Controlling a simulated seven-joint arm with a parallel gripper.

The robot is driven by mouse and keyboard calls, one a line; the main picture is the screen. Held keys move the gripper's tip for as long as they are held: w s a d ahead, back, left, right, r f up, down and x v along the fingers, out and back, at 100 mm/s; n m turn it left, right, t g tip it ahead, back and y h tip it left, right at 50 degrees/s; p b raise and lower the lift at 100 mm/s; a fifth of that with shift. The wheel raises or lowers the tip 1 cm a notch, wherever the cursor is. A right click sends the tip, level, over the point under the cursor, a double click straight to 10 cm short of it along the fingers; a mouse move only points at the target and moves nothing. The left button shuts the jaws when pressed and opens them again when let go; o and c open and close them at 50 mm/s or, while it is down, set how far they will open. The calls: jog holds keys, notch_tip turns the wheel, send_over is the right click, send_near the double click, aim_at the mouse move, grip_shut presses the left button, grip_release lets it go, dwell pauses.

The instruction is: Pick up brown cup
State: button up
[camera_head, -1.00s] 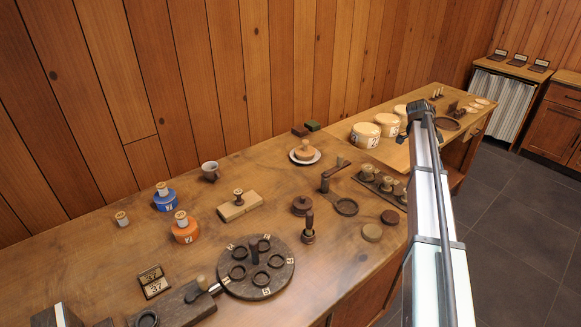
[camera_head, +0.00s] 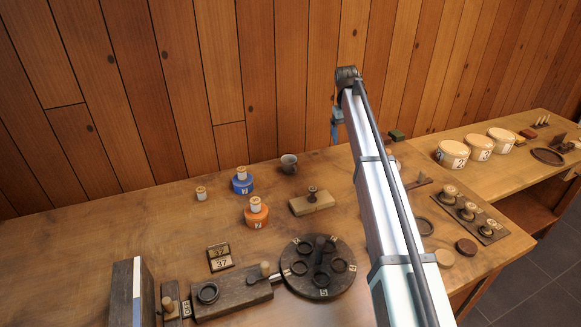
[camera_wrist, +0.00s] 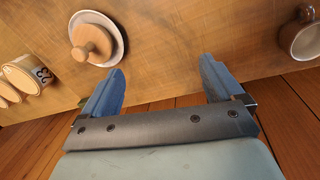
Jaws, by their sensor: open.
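The brown cup (camera_head: 289,163) stands upright at the back of the workbench, near the plank wall, in the head view. It also shows at the right edge of the wrist view (camera_wrist: 302,40), partly cut off, with its handle visible. My gripper (camera_wrist: 160,78) is open and empty, its two blue fingers spread over bare wood between the cup and a lidded dish. In the head view my arm reaches to the back of the bench, and the blue fingers (camera_head: 335,124) hang to the right of the cup, apart from it.
A blue spool pot (camera_head: 242,183), an orange spool pot (camera_head: 256,213) and a wooden block with a knob (camera_head: 312,203) stand near the cup. A dish with a knobbed lid (camera_wrist: 92,42) lies left of my fingers in the wrist view. The plank wall (camera_head: 290,70) rises close behind.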

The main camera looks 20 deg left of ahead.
aim_at(291, 167)
jog(key=s+a+r+n+g+y, duration=0.1)
jog(key=s+a+n, duration=0.4)
jog(key=a, duration=0.4)
jog(key=s+a+r+n+y, duration=0.1)
jog(key=s+a+n, duration=0.3)
jog(key=a, duration=0.5)
jog(key=f, duration=1.3)
jog(key=shift+s+f, duration=0.2)
jog(key=shift+f, duration=0.15)
jog(key=c, duration=1.1)
